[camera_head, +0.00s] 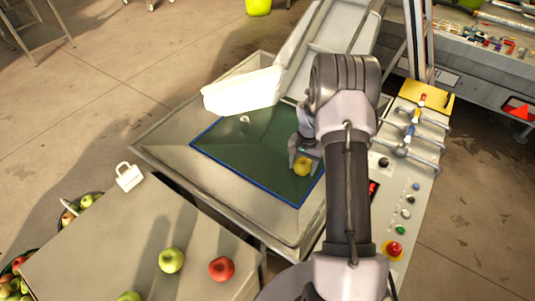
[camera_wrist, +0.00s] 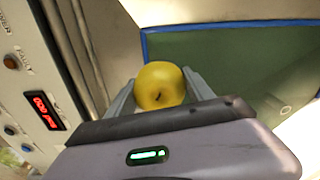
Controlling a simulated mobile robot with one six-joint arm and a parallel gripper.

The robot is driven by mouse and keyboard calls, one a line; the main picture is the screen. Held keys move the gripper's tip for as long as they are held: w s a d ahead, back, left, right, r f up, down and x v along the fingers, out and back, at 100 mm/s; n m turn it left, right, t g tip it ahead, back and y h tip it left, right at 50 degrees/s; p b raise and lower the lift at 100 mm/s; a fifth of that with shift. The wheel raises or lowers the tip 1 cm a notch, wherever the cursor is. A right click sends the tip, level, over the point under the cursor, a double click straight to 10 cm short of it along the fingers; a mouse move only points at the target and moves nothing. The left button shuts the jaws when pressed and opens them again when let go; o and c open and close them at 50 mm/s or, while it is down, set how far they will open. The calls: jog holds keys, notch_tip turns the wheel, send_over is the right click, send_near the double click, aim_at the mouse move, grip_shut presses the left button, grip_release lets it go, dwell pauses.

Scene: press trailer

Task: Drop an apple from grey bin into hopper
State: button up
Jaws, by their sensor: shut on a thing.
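My gripper (camera_head: 304,162) is shut on a yellow apple (camera_head: 302,168). In the wrist view the apple (camera_wrist: 160,86) sits between the two grey fingers, its dark stem end facing the camera. The hopper (camera_head: 172,152) is a wide grey metal funnel with a blue-edged dark green opening (camera_head: 238,160). In the head view the gripper and apple appear over the right part of this opening; their height above it is hard to judge. The green area also shows behind the apple in the wrist view (camera_wrist: 235,62). I cannot clearly pick out the grey bin.
A grey surface (camera_head: 110,235) at lower left carries a red apple (camera_head: 221,269) and green apples (camera_head: 171,260). Baskets of apples stand at the left edge. A white chute (camera_head: 243,92) juts over the hopper's back. A control panel (camera_head: 415,185) with buttons stands right.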

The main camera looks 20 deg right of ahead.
notch_tip(320, 180, down, 3)
jog(key=shift+b, duration=0.6)
jog(key=shift+r, duration=0.1)
jog(key=o, duration=1.6)
notch_tip(320, 180, up, 17)
jog(key=p, duration=0.5)
jog(key=shift+r, duration=0.2)
